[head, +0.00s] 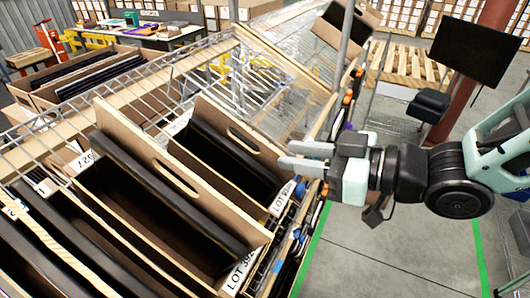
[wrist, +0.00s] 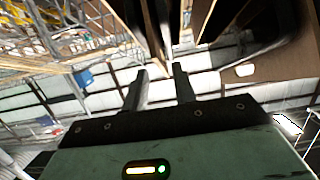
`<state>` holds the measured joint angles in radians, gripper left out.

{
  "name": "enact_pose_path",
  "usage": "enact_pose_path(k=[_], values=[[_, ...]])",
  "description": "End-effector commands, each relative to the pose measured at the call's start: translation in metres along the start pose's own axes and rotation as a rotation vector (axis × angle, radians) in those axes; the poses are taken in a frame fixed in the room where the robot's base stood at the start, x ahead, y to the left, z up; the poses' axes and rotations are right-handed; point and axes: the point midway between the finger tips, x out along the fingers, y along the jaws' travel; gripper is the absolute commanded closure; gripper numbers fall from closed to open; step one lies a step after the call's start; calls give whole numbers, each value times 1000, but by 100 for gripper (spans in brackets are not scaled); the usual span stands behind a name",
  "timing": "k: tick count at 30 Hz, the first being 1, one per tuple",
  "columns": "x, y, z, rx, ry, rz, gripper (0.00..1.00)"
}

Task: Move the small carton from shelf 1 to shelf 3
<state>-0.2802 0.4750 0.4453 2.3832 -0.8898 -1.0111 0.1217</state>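Tilted open cartons with dark contents lie on a sloping wire shelf (head: 200,60) in the head view. The near large carton (head: 240,277) has a "LOT" label; a narrower carton (head: 235,133) with a handle slot and its own label sits behind it. A smaller carton (head: 325,32) is at the top, beside a post. Which is the task's small carton, and the shelf numbers, I cannot tell. My gripper (head: 292,155) is at the narrower carton's right end, fingers pointing left. In the wrist view my gripper (wrist: 160,75) is open, with nothing seen between its fingers.
A metal post (head: 346,40) rises by the rack's right edge. A dark monitor (head: 480,50) and a red column (head: 470,85) are at right. A pallet (head: 408,67) lies behind. Grey floor (head: 365,255) with green lines is free below my arm.

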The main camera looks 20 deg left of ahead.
Motion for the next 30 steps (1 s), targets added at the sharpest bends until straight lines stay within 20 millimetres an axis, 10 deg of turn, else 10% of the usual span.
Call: enact_pose_path(k=[23, 30], values=[[48, 0, 0, 0, -1, 1, 73], [48, 0, 0, 0, -1, 1, 100]])
